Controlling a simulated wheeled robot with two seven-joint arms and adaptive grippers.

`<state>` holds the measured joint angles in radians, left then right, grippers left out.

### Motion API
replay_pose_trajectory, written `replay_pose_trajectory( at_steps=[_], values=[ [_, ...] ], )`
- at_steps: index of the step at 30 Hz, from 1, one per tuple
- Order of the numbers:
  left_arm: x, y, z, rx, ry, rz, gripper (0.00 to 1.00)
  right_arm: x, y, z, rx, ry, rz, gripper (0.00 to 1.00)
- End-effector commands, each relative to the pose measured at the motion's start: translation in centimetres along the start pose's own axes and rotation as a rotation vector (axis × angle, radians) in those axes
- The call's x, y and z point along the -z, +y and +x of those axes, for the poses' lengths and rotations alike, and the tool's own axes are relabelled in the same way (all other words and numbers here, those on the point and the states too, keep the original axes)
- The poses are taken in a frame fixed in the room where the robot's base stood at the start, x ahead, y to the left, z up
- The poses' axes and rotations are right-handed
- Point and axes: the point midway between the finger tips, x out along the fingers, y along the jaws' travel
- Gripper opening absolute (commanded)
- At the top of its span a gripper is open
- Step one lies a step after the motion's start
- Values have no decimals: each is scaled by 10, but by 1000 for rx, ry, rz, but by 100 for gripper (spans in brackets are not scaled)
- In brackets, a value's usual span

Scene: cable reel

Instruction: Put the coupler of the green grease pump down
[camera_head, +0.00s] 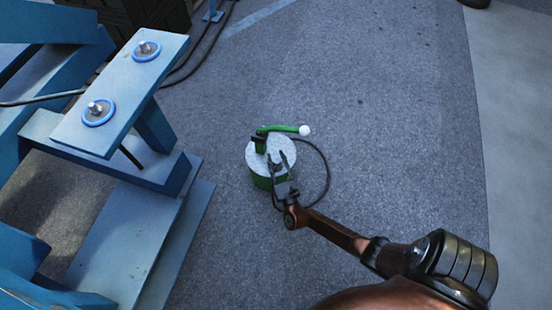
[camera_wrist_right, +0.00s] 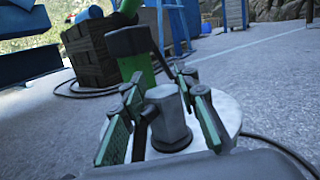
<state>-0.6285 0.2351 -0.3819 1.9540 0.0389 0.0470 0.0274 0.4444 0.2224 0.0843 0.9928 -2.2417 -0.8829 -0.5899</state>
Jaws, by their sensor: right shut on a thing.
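The green grease pump (camera_head: 262,182) stands on the pavement, with a pale round top (camera_head: 257,157), a green handle (camera_head: 280,129) with a white knob and a black hose (camera_head: 327,178) looping at its right. My right gripper (camera_head: 277,160) is over the pump's top. In the right wrist view the fingers of my right gripper (camera_wrist_right: 163,108) are shut on a grey cylindrical coupler (camera_wrist_right: 168,115), just above or at the pale top (camera_wrist_right: 228,110); I cannot tell whether they touch. In the head view the fingers mostly hide the coupler. My left gripper is not in view.
A blue steel frame (camera_head: 120,92) with two bolts on blue rings stands at the left. Black cables run on the ground behind it. A dark crate stack (camera_wrist_right: 105,52) stands beyond the pump. The pavement (camera_head: 400,110) right of the pump is clear.

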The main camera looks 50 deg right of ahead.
Motion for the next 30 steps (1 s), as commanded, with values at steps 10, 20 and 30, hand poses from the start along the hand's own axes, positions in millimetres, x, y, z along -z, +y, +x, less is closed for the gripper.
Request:
replay_pose_trajectory(
  at_steps=[10,20,30],
  values=[
    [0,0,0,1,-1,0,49,3,0,-1,0,1,-1,46],
    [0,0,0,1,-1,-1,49,1,0,0,0,0,0,46],
    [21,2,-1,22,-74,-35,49,-3,0,-56,-2,1,0,46]
  ],
)
